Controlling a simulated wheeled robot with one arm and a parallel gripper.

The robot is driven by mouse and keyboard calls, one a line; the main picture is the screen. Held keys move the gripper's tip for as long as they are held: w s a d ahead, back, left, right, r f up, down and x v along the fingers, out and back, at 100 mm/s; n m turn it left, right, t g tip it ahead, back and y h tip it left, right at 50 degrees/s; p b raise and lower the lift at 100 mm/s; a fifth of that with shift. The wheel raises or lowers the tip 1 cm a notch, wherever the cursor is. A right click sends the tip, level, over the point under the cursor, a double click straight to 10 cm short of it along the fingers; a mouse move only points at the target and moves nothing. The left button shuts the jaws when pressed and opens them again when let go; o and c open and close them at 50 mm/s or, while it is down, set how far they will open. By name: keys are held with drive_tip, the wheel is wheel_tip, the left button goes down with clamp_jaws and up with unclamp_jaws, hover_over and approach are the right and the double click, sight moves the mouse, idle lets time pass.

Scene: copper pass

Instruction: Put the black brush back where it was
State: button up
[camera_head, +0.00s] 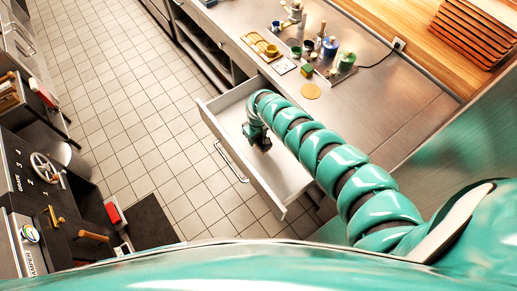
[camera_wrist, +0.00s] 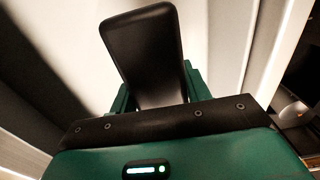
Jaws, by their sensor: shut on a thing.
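The black brush (camera_wrist: 146,50) is between the fingers of my gripper (camera_wrist: 158,92) in the wrist view, its broad dark face toward the camera. The gripper is shut on it. In the head view my gripper (camera_head: 259,140) is inside the open drawer (camera_head: 224,125), over its pale floor. The brush is only a small dark shape under the gripper there, and I cannot tell whether it touches the drawer floor.
The steel counter (camera_head: 375,100) above the drawer carries several cups, a blue jar (camera_head: 330,47), a green sponge (camera_head: 307,71) and a wooden tray (camera_head: 262,46). The drawer's front wall and handle (camera_head: 231,162) face the tiled floor. The rest of the drawer looks empty.

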drive_tip(key=shift+f+b, duration=3.65)
drive_tip(key=shift+f, duration=0.4)
drive_tip(key=shift+f, duration=0.15)
drive_tip(key=o, duration=0.9)
drive_tip(key=shift+o, duration=0.2)
